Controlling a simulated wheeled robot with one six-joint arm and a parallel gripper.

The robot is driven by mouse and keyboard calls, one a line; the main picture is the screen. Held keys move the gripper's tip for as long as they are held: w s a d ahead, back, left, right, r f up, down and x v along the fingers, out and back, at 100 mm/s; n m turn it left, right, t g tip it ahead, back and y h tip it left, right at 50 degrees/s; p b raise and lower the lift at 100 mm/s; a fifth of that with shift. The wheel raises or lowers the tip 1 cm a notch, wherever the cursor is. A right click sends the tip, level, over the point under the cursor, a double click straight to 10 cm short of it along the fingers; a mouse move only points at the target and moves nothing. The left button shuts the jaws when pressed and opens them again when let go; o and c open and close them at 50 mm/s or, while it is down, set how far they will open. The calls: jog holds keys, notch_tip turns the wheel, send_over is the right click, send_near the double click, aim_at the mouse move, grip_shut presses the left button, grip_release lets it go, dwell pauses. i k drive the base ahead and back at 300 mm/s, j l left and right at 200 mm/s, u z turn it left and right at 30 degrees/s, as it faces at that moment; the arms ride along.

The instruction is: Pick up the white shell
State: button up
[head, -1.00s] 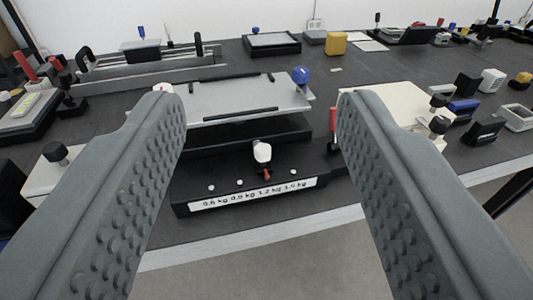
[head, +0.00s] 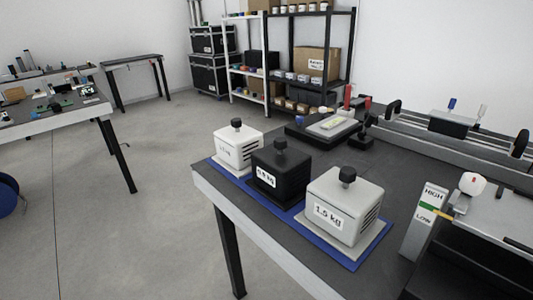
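Three box-shaped shells with black top knobs stand in a row on a blue mat (head: 284,213) at the table's front left corner. The white shell (head: 238,148) is at the far left of the row, with a small label I cannot read clearly. A black shell (head: 277,170) stands in the middle. A light grey shell (head: 345,207) labelled "1.5 kg" stands nearest, at the right. I cannot tell for certain whether white or light grey is the named one. All three are upright. My gripper is out of the frame.
A HIGH/LOW indicator (head: 425,216) and a white knob (head: 472,184) stand to the right of the shells. Behind are a flat device (head: 330,128) and a rail fixture (head: 455,137). Shelving (head: 295,60) stands at the back; another table (head: 60,115) is left across open floor.

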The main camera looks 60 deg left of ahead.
aim_at(235, 143)
jog(key=u, duration=1.8)
